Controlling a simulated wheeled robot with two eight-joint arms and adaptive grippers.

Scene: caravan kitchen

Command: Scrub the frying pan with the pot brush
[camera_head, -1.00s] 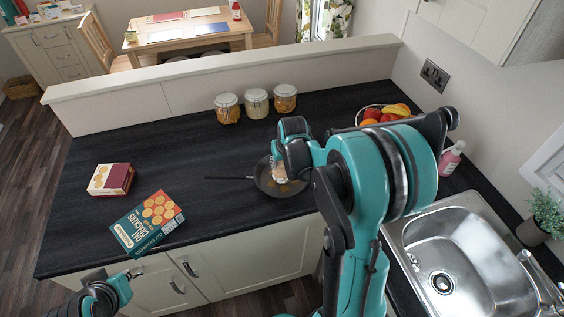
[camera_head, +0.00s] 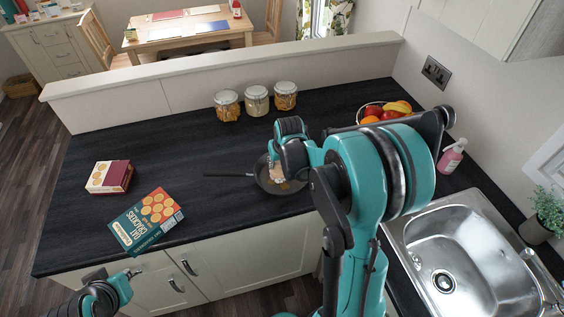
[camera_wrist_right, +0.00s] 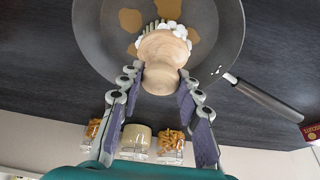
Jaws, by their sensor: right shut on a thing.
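The dark frying pan (camera_head: 266,183) lies on the black counter, its handle pointing left in the head view. In the right wrist view the pan (camera_wrist_right: 100,30) shows brown stains on its inside and white foam near the brush. My right gripper (camera_wrist_right: 162,88) is shut on the round wooden head of the pot brush (camera_wrist_right: 163,62). The brush is over the pan with its bristles toward the pan's inside, by the foam; exact contact is hard to tell. My left gripper (camera_head: 134,273) is at the lower left, in front of the counter edge, far from the pan; its fingers are too small to judge.
Three glass jars (camera_head: 256,101) stand behind the pan. A fruit bowl (camera_head: 384,112), a pink soap bottle (camera_head: 452,156) and the sink (camera_head: 462,250) are to the right. A cracker box (camera_head: 146,220) and a smaller box (camera_head: 109,177) lie on the left. The counter between is clear.

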